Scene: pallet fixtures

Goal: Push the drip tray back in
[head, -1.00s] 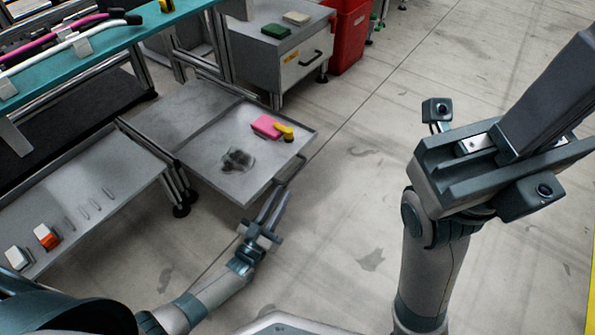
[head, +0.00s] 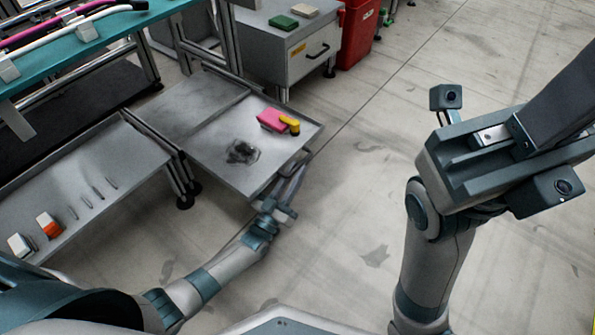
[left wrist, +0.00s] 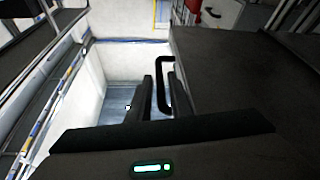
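The drip tray (head: 275,152) is a shallow grey metal tray, pulled out from under the bench frame. A dark wet-looking patch lies on it, with a pink block (head: 270,118) and a yellow piece (head: 290,123) near its far right side. Its bar handle (head: 292,162) is on the front right edge. My left gripper (head: 295,178) is at this handle, fingers slightly apart. In the left wrist view the dark handle (left wrist: 161,75) reaches between the open fingers (left wrist: 160,95); contact cannot be told. My right gripper (head: 540,100) is raised at the right, seen side-on, away from the tray.
A grey shelf (head: 125,165) with orange and white blocks and thin metal pieces lies left of the tray. A teal bench (head: 115,40) with hoses is above it. A grey drawer cabinet (head: 275,50) and red bin (head: 360,35) stand behind. The floor right of the tray is clear.

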